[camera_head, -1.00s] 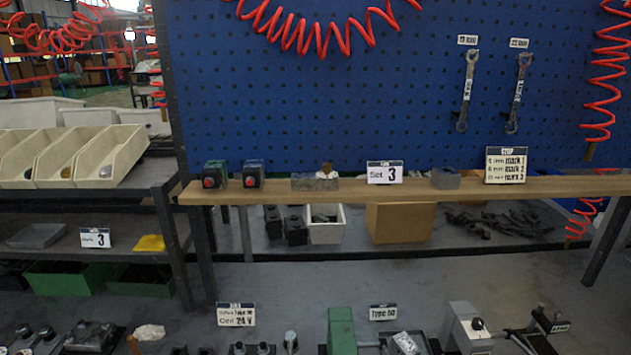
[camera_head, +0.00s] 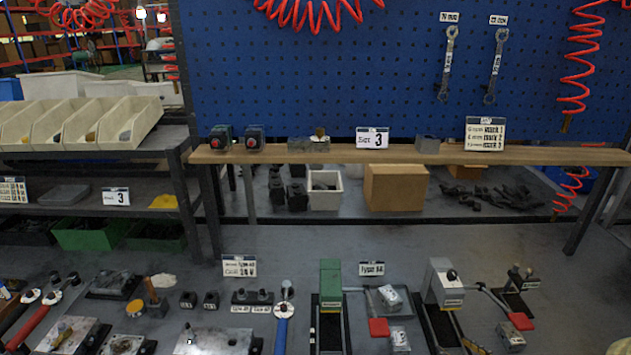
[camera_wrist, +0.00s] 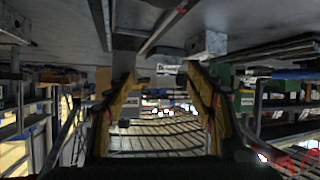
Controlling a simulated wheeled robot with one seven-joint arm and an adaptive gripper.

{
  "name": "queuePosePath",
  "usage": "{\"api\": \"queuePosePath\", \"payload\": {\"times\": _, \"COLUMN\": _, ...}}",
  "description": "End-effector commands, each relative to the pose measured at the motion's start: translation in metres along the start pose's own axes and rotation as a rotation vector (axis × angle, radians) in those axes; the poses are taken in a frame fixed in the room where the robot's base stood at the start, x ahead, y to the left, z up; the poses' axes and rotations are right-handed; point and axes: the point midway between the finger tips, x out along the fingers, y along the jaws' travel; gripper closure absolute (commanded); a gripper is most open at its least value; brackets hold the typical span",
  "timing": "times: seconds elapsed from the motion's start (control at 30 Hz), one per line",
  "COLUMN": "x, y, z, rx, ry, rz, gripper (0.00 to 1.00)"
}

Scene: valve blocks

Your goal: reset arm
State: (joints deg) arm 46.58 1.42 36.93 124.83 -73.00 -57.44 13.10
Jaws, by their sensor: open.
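My gripper (camera_wrist: 160,76) shows only in the wrist view. Its two yellow-and-dark fingers stand apart on the left and right, with nothing between them. The wrist view looks upside down, with a grey surface along the top and the hall's lights and floor or ceiling grid beyond the fingers. My arm and gripper do not show in the head view.
The grey workbench (camera_head: 310,246) holds a green block device (camera_head: 331,283), a grey block device (camera_head: 443,280), a blue-handled tool (camera_head: 283,320) and a metal plate (camera_head: 215,341). Behind are a wooden shelf (camera_head: 560,156), a blue pegboard (camera_head: 330,75) and cream bins (camera_head: 125,125).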

Motion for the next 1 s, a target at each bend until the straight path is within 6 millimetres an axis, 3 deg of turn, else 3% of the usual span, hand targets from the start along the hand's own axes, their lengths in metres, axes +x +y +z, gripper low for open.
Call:
{"api": "queuePosePath", "payload": {"times": 0.37, "x": -0.005, "y": 0.037, "z": -0.046, "rx": -0.098, "ry": -0.153, "rz": 0.199, "gripper": 0.45}}
{"api": "queuePosePath", "payload": {"times": 0.6, "x": -0.040, "y": 0.045, "z": -0.108, "rx": -0.104, "ry": -0.283, "rz": 0.397, "gripper": 0.45}}
{"api": "queuePosePath", "payload": {"times": 0.77, "x": -0.081, "y": 0.014, "z": -0.144, "rx": -0.023, "ry": -0.370, "rz": 0.486, "gripper": 0.45}}
{"api": "queuePosePath", "payload": {"times": 0.87, "x": -0.110, "y": -0.022, "z": -0.158, "rx": 0.052, "ry": -0.420, "rz": 0.492, "gripper": 0.45}}
{"api": "queuePosePath", "payload": {"times": 1.0, "x": -0.150, "y": -0.089, "z": -0.164, "rx": 0.165, "ry": -0.492, "rz": 0.428, "gripper": 0.45}}
